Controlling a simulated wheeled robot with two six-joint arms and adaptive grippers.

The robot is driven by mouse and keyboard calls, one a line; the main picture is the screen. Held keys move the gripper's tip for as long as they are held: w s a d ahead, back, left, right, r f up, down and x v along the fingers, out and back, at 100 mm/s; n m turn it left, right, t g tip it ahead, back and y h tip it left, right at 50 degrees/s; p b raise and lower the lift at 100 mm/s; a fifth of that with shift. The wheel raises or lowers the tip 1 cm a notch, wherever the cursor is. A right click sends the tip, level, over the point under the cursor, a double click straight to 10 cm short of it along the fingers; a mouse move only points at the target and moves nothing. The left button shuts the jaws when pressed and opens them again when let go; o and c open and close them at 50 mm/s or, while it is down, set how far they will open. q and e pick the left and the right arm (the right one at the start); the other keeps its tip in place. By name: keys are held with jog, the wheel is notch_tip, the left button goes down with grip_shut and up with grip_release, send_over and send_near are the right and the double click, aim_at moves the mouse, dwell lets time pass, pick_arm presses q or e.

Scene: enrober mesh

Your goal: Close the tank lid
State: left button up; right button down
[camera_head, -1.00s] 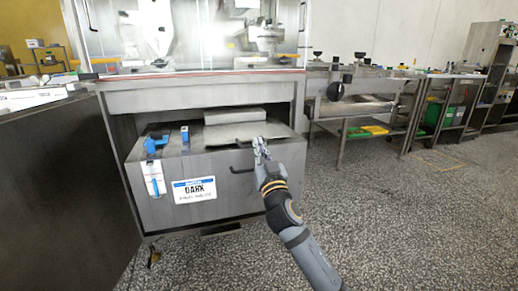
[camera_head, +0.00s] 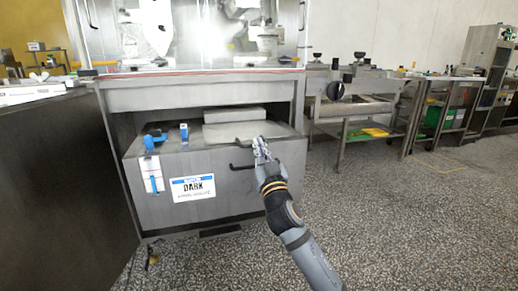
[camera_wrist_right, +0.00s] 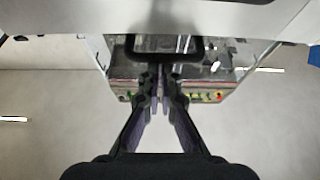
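The tank (camera_head: 225,192) is a grey metal box with a "DARK" label, under the machine. A flat grey lid panel (camera_head: 225,132) lies on its top, with a thin dark handle near its front edge. Another dark bar handle (camera_head: 238,167) is on the tank's front. My right gripper (camera_head: 261,147) is in front of the tank's right part, near lid height. In the right wrist view its fingers (camera_wrist_right: 160,78) are close together with nothing visible between them. A black handle (camera_wrist_right: 165,57) on a grey panel lies just beyond the tips; I cannot tell if they touch. My left gripper is not in view.
A blue valve (camera_head: 154,138) and a small blue fitting (camera_head: 184,132) stand on the tank's left top. A grey block (camera_head: 235,115) sits behind the lid. The machine's frame (camera_head: 200,98) overhangs the tank.

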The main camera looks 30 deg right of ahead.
jog(key=shift+d+f, duration=0.1)
jog(key=shift+f, duration=0.45)
jog(key=r+v, duration=0.1)
jog(key=v, duration=1)
jog(key=shift+s+a+f, duration=0.15)
jog(key=shift+s+a, duration=0.05)
jog(key=shift+s, duration=0.3)
